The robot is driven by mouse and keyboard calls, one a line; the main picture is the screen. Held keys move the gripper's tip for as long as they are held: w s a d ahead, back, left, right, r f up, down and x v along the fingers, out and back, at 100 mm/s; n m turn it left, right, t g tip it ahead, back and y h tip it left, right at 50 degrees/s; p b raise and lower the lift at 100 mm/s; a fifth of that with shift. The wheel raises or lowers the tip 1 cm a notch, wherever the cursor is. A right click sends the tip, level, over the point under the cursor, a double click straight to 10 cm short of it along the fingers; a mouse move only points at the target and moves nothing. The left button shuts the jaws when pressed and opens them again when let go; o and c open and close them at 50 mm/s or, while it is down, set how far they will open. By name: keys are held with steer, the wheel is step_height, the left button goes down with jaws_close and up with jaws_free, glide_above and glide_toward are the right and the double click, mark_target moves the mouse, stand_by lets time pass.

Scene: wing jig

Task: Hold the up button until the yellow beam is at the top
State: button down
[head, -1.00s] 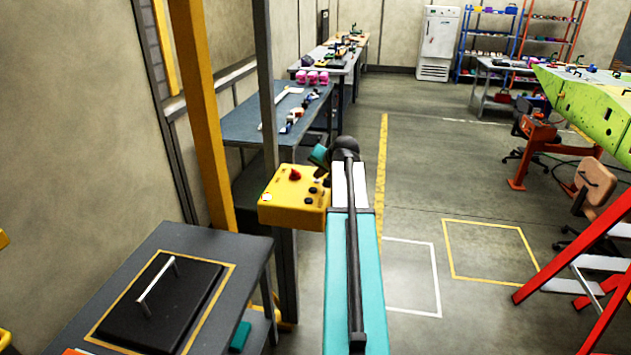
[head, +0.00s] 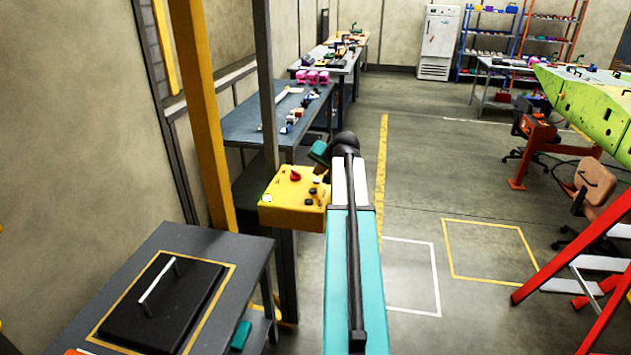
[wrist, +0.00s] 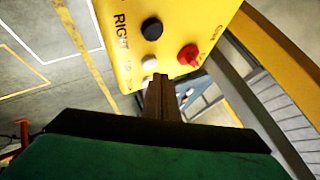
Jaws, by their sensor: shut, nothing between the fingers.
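The yellow control box (head: 280,215) hangs beside a grey post; its red knob (head: 295,176) and black buttons show on its top face. In the wrist view the box (wrist: 125,12) carries a black button (wrist: 152,28) beside the word RIGHT, the red knob (wrist: 188,55) and a pale button (wrist: 150,62). My gripper (wrist: 163,78) is shut and empty, its brown fingertips at the box's edge close by the pale button. I cannot tell whether they touch it. The up label is not readable. Small yellow slivers show at the head view's left edge; I cannot tell whether they belong to the beam.
A yellow post (head: 204,110) and a grey post (head: 266,90) stand behind the box. A grey table (head: 230,255) with a black handled plate (head: 160,305) is at lower left. The floor between is mostly clear.

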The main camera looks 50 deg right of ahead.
mark_target(319, 181)
stand_by(0.3)
steer(key=shift+r+p, duration=1.35)
steer(key=shift+r, duration=1.15)
